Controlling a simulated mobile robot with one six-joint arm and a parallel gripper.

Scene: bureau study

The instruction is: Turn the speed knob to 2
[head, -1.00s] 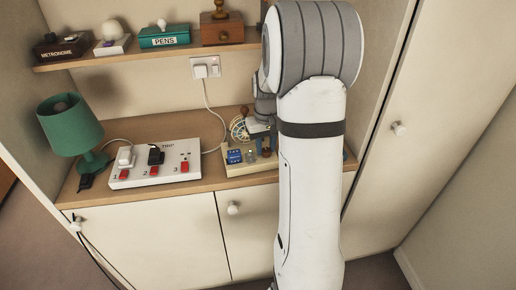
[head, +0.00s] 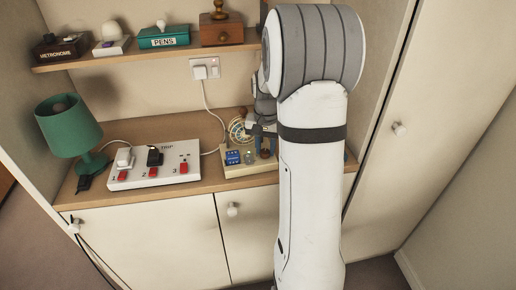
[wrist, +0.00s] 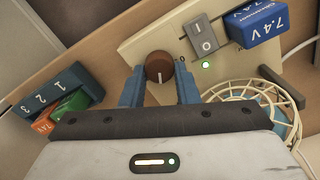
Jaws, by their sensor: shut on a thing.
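The speed knob (wrist: 159,66) is a round brown knob with a white pointer line, on a cream board (wrist: 130,45). In the wrist view the line points down the picture, towards my gripper's body. My gripper (wrist: 159,80) has its two blue fingers on either side of the knob and is shut on it. On the same board are a grey I/O rocker switch (wrist: 201,37), a lit green lamp (wrist: 206,65), a blue 7.4V battery (wrist: 257,23) and a caged fan (wrist: 250,92).
In the head view a white power strip (head: 153,178) and a green lamp (head: 69,126) stand left. A shelf (head: 120,55) hangs above. My arm hides the right side.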

